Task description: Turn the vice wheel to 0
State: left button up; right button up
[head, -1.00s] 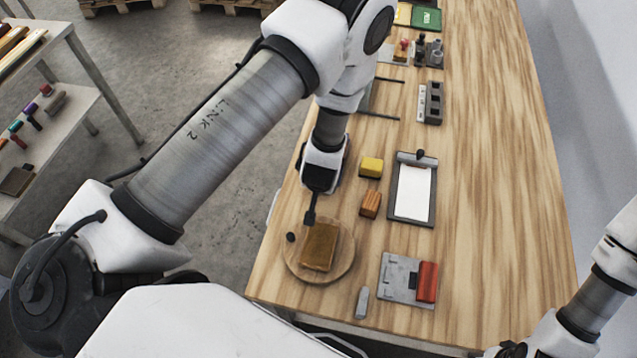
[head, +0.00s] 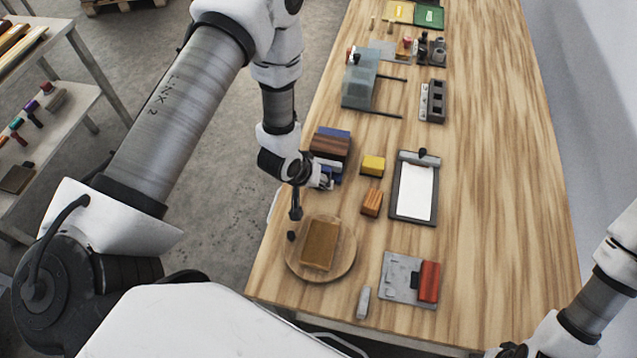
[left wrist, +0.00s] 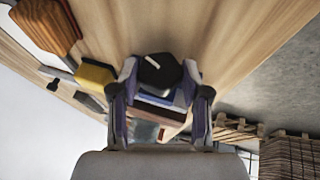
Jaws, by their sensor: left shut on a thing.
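The vice (head: 331,144), with blue jaws around brown wooden layers, stands at the left edge of the table. Its black wheel (left wrist: 158,72) shows in the left wrist view with a short white line, slanting up-left in that picture; no numbers can be read. My left gripper (head: 325,181) is at the near side of the vice. In the left wrist view my left gripper (left wrist: 160,88) has its fingers on both sides of the wheel, shut on it. The wheel is mostly hidden by the gripper in the head view. My right gripper is out of view.
A round wooden board with a brown block (head: 321,244) lies nearer. A yellow block (head: 373,166) and an orange-brown block (head: 371,203) sit right of the vice. The table's right side is clear.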

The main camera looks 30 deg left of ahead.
pick_arm(q)
jog(key=h+b, duration=0.2)
jog(key=t+h+b, duration=0.1)
jog(key=b, duration=0.1)
jog(key=shift+a+f+n, duration=0.3)
jog(key=shift+f+n, duration=0.05)
jog(key=shift+n, duration=0.05)
jog(key=shift+r+t+h+b, duration=0.15)
jog(key=shift+t+h+b, duration=0.15)
jog(key=shift+h+b, duration=0.55)
jog(key=o, duration=1.1)
jog(key=shift+o, duration=0.2)
